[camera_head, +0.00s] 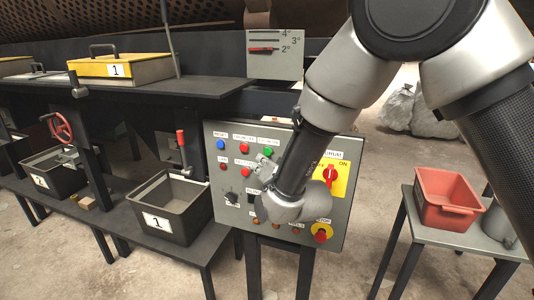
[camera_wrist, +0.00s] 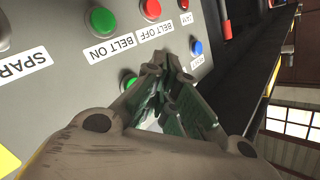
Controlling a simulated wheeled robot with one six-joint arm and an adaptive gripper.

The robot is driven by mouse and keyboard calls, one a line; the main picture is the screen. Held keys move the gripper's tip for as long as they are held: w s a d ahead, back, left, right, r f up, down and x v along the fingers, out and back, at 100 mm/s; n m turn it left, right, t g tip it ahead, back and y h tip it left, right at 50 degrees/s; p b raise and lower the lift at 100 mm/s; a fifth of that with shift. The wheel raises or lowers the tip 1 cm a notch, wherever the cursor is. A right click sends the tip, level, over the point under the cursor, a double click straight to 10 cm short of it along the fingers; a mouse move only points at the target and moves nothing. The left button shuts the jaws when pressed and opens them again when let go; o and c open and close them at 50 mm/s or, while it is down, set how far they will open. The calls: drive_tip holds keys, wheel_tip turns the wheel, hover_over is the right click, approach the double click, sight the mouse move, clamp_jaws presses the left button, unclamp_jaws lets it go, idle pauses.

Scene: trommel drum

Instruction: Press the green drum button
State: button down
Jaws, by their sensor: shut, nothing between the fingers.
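The green drum button (camera_head: 268,152) is in the top row of the grey control panel (camera_head: 232,200), under a white label, right of a red button. In the wrist view, I take the green button (camera_wrist: 128,80) just left of the fingertips as the same one. My gripper (camera_head: 266,163) is in front of the panel, just below this button in the head view. In the wrist view my gripper (camera_wrist: 158,68) is shut and empty, its tips pointing at the panel beside the green button. Whether the tips touch the panel cannot be told.
A blue reset button (camera_head: 220,144) and red drum-off button (camera_head: 246,149) share the row. The green belt-on button (camera_wrist: 102,22) is near. A yellow plate with a red rotary switch (camera_head: 329,174) is to the right. A black bin (camera_head: 172,212) stands left; a red bin (camera_head: 448,198) stands right.

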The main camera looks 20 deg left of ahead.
sight(268, 152)
drive_tip(key=shift+w, duration=0.65)
drive_tip(key=shift+d, duration=0.1)
idle(0.9)
drive_tip(key=shift+w, duration=0.4)
